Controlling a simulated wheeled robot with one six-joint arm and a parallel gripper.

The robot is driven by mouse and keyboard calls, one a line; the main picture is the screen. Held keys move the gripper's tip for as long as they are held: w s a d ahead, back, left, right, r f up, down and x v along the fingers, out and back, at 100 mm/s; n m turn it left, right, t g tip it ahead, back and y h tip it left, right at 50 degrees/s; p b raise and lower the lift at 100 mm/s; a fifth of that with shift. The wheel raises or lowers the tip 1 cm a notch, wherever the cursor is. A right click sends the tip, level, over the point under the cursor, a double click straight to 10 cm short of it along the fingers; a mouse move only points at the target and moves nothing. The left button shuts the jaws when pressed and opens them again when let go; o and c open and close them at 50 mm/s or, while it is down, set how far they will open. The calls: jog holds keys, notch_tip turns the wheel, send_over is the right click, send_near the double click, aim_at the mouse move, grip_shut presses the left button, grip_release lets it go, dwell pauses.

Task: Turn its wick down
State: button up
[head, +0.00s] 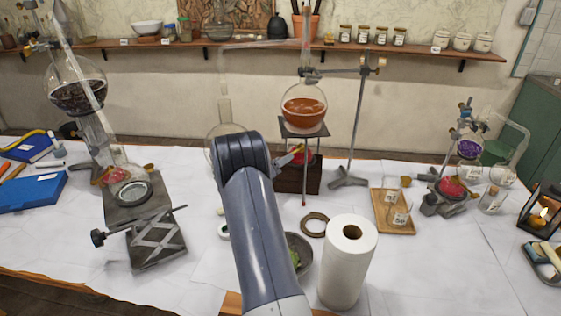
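A red spirit burner (303,157) sits on a dark wooden block (298,180) under the middle round flask (304,108) of orange-brown liquid. Other red burners stand at the left apparatus (107,176) and at the right one (452,187). My arm reaches from the front to just left of the middle burner. My gripper is mostly hidden behind my wrist. The wick and any flame are too small or hidden to make out.
A paper towel roll (347,262) and a bowl (298,252) stand close right of my arm. A metal stand (357,120) and a wooden tray (394,211) with small glassware are right of the middle burner. A lit lantern (541,212) stands far right.

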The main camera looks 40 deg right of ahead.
jog(key=c, duration=0.9)
jog(key=shift+f+m+b, duration=0.2)
jog(key=shift+m+b, duration=0.1)
jog(key=shift+b, duration=0.3)
jog(key=m+b, duration=0.6)
jog(key=b, duration=0.3)
jog(key=shift+r+m+b, duration=0.1)
jog(key=shift+m+b, duration=0.2)
jog(key=shift+m, duration=0.1)
jog(key=shift+r, duration=0.1)
